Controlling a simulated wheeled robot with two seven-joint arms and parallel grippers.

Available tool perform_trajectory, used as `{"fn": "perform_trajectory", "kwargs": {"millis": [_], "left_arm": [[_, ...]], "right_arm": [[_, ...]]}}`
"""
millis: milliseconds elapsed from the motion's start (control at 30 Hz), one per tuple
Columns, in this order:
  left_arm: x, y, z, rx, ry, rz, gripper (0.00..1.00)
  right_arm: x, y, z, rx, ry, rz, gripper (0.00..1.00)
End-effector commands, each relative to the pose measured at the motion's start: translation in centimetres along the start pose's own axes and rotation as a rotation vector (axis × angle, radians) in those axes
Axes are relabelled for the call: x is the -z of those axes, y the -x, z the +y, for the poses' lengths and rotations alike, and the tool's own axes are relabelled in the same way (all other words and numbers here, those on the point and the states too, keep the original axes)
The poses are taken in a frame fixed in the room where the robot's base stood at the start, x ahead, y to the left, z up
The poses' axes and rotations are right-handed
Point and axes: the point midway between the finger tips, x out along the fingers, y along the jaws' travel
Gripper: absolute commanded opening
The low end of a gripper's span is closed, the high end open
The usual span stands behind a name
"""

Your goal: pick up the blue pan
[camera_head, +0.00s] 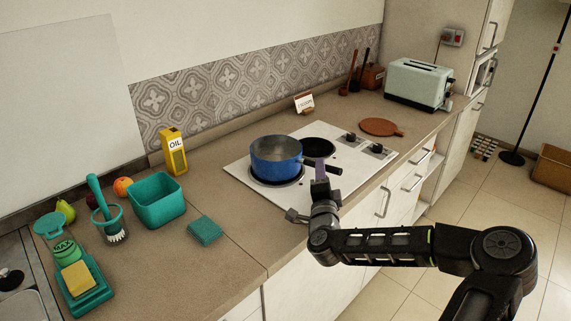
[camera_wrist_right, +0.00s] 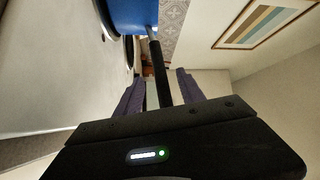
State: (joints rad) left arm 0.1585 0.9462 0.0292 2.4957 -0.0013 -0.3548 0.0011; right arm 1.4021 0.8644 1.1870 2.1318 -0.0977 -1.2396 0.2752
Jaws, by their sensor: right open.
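The blue pan (camera_head: 275,160) sits upright on the left burner of the white cooktop (camera_head: 238,166), with its dark handle (camera_head: 325,169) pointing right. My right gripper (camera_head: 320,170) is at the handle, its purple fingers close beside it. In the right wrist view the pan (camera_wrist_right: 128,14) is at the top and its black handle (camera_wrist_right: 160,75) runs down between the two open fingers (camera_wrist_right: 160,88), with a gap on each side. The far finger is partly hidden in the head view. My left gripper is not in view.
A second burner (camera_head: 318,146) is bare. A teal bin (camera_head: 158,204), teal sponge (camera_head: 205,230) and yellow oil carton (camera_head: 174,152) stand to the left. A round wooden board (camera_head: 382,127) and a toaster (camera_head: 418,84) are to the right. The counter's front edge is under my right arm.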

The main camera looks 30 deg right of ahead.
Motion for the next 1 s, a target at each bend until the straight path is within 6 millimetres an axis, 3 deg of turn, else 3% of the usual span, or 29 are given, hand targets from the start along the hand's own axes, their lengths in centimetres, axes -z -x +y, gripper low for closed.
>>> {"fn": "perform_trajectory", "kwargs": {"millis": [100,467,800,1000], "left_arm": [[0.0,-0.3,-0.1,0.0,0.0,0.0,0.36],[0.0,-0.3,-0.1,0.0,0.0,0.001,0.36],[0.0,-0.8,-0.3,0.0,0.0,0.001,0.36],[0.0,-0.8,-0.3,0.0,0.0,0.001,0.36]], "right_arm": [[0.0,-1.1,0.1,-0.001,-0.002,0.0,0.46],[0.0,-1.5,0.1,-0.001,-0.002,0.001,0.46],[-0.2,-5.9,-0.1,-0.001,-0.003,0.002,0.46],[-0.2,-6.5,-0.1,-0.001,-0.001,0.0,0.46]]}}
